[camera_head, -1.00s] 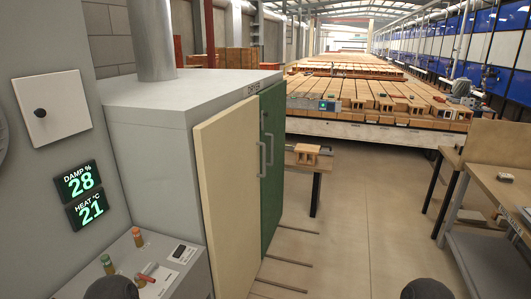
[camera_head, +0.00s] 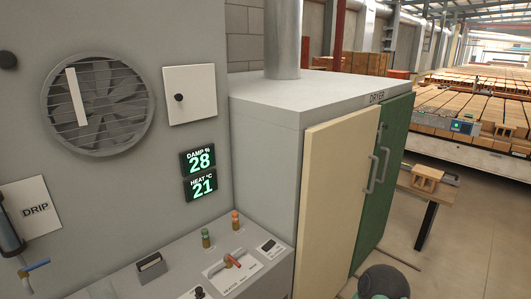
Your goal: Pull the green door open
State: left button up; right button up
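The green door (camera_head: 392,185) is the right-hand, farther door on the front of a grey cabinet marked DRYER (camera_head: 310,98). A cream door (camera_head: 335,195) is beside it on the left, nearer to me. Each has an upright bar handle near the seam: the green door's handle (camera_head: 384,158) and the cream door's handle (camera_head: 372,174). Both doors look shut, seen at a steep angle. The lower part of the doors is partly cut off by the picture's edge. Neither of my grippers is in view.
A control panel with knobs and a red lever (camera_head: 233,261) is at the lower middle. A fan (camera_head: 98,103) and readouts (camera_head: 199,175) are on the grey wall. A small table (camera_head: 437,186) with a hollow brick (camera_head: 427,178) stands right of the doors. Floor (camera_head: 470,235) at the right is clear.

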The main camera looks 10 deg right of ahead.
aim_at(397, 112)
jog(key=i+l, duration=0.2)
jog(key=l, duration=0.2)
jog(key=i+l, duration=0.15)
jog(key=l, duration=0.25)
jog(key=i+l, duration=0.2)
jog(key=l, duration=0.2)
jog(key=i+l, duration=0.2)
jog(key=l, duration=0.2)
jog(key=i+l, duration=0.15)
jog(key=l, duration=0.25)
jog(key=i+l, duration=0.2)
jog(key=l, duration=0.2)
